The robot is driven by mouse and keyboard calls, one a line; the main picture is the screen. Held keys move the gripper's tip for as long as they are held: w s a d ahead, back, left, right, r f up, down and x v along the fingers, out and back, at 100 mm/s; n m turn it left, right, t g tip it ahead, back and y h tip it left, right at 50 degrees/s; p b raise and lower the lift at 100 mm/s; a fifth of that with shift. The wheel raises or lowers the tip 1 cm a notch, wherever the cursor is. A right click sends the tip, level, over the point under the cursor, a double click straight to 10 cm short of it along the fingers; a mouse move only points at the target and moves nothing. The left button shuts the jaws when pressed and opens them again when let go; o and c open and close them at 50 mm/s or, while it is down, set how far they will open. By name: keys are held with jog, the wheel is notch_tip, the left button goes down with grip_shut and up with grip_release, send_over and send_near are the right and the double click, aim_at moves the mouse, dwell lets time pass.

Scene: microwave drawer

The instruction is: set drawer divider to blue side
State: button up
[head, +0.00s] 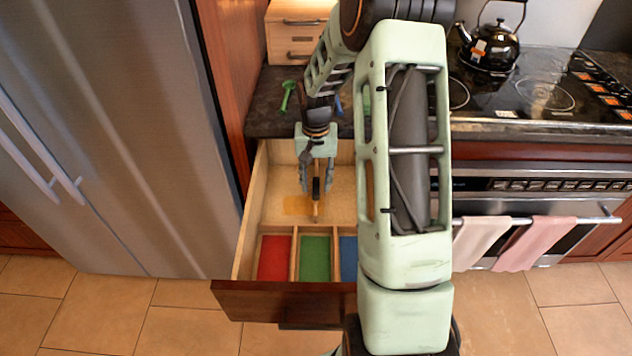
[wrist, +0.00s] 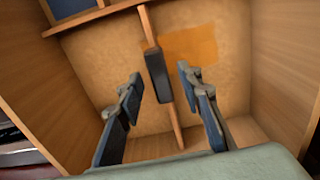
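The drawer divider (head: 316,210) is a thin wooden slat with a dark grip block, standing in the open rear part of the drawer (head: 285,286). In the wrist view the grip block (wrist: 158,76) lies between my fingertips, with a gap on each side. My gripper (head: 316,186) points down into the drawer and is open; it also shows in the wrist view (wrist: 159,78). The blue compartment (head: 348,258) is at the drawer's front right in the head view, partly hidden by my arm. An orange patch (wrist: 180,47) lies on the drawer floor beside the divider, away from the blue side.
Red (head: 274,258) and green (head: 314,258) compartments line the drawer's front. A fridge (head: 110,130) stands close on the left. A stove with towels (head: 480,242) is on the right. The drawer's side walls (wrist: 283,65) flank my gripper.

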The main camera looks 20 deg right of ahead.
jog(key=shift+c, duration=0.6)
grip_shut()
jog(key=s+d, duration=0.1)
jog(key=d, duration=0.2)
jog(key=s+d, duration=0.1)
jog(key=d, duration=0.2)
jog(key=s+d, duration=0.2)
jog(key=d, duration=0.1)
jog(key=shift+d, duration=0.35)
jog(key=shift+o, duration=0.6)
grip_release()
jog(key=shift+d, duration=0.1)
